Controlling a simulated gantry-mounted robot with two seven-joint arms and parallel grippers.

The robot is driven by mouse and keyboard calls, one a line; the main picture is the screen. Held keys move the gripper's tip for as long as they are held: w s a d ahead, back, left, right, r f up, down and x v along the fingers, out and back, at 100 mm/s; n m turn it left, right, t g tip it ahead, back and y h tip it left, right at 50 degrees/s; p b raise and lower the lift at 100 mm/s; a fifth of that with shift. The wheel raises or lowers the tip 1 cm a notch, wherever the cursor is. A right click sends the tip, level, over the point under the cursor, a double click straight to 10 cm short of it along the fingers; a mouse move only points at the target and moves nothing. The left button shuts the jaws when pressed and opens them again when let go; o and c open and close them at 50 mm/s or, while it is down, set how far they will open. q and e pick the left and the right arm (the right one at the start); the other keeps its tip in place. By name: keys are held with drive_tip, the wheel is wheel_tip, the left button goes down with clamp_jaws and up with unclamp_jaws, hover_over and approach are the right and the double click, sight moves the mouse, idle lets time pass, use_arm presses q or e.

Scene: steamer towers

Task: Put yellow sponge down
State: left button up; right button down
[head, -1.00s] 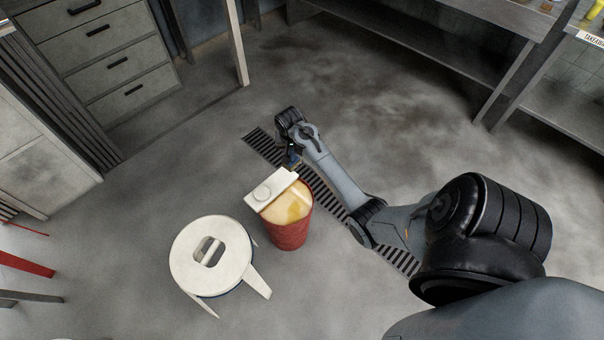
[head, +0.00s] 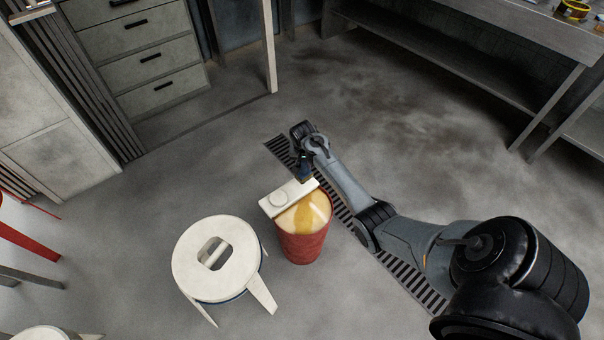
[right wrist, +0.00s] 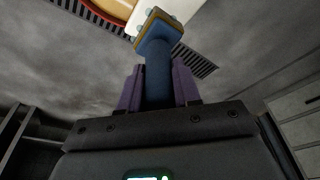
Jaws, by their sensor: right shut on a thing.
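My right gripper (right wrist: 158,80), with purple fingers, is shut on the blue handle of the yellow sponge (right wrist: 158,36). In the right wrist view, the handle flares to a head with a thin yellow-tan edge. In the head view, my right gripper (head: 304,160) points down just behind the white board on the red bucket, and the sponge (head: 305,173) shows only as a small dark-blue piece. I cannot tell whether the sponge touches the board. My left gripper is not in view.
The red bucket (head: 303,245) has a pale top with a yellow patch, and the white board (head: 290,197) lies across its rim. A white stool (head: 200,272) stands to its left. A floor grate (head: 352,220) runs behind. Drawers (head: 155,60) and a metal shelf (head: 450,55) stand farther back.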

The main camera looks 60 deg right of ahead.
sight(302, 168)
drive_tip(key=shift+w+d+f, duration=0.1)
drive_tip(key=shift+w+f, duration=0.15)
drive_tip(key=shift+w, duration=0.3)
drive_tip(key=shift+f+b, duration=0.15)
drive_tip(key=shift+b, duration=0.15)
drive_tip(key=shift+s+f+b, duration=0.1)
drive_tip(key=shift+f+b, duration=1.1)
drive_tip(key=shift+f, duration=0.7)
drive_tip(key=c, duration=0.8)
unclamp_jaws()
